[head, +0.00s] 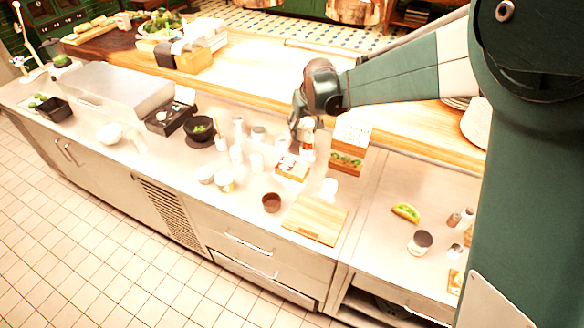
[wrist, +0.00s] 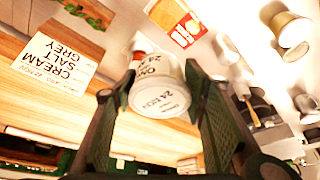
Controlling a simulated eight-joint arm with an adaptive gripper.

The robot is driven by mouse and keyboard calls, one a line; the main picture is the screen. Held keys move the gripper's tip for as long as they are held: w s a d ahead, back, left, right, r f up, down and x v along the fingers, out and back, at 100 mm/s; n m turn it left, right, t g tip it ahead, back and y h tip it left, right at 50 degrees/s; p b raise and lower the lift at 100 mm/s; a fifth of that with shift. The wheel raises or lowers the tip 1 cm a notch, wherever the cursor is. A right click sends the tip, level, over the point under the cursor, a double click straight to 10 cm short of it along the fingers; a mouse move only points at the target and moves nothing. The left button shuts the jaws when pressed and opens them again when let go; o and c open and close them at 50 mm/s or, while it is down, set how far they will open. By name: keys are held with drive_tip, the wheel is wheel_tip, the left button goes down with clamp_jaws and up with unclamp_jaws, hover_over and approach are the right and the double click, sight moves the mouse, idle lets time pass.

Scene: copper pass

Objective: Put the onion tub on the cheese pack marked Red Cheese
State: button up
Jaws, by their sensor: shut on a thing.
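My gripper (head: 297,118) is shut on a white tub (wrist: 160,90) with dark lettering starting "ON" and "24 NOV". In the wrist view the tub sits between the two fingers (wrist: 163,78), held above the counter. In the head view the gripper mostly hides the tub. A flat pack with a red and white label (head: 292,168) lies on the counter, below and close to the gripper. It also shows at the top of the wrist view (wrist: 182,28), beyond the tub and apart from it. Its print is too small to read.
A wooden board (head: 315,220) and a brown cup (head: 271,202) are in front. Several white containers stand left.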

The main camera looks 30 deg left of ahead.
drive_tip(key=s+a, duration=0.2)
drive_tip(key=a, duration=0.1)
hover_over(291, 164)
drive_tip(key=s+d, duration=0.1)
drive_tip(key=shift+n, duration=0.4)
drive_tip(key=shift+s+f, duration=0.2)
drive_tip(key=shift+f, duration=2.3)
drive_tip(key=shift+f, duration=0.1)
drive_tip(key=shift+f, duration=3)
drive_tip(key=shift+f, duration=1.9)
drive_tip(key=shift+f, duration=0.15)
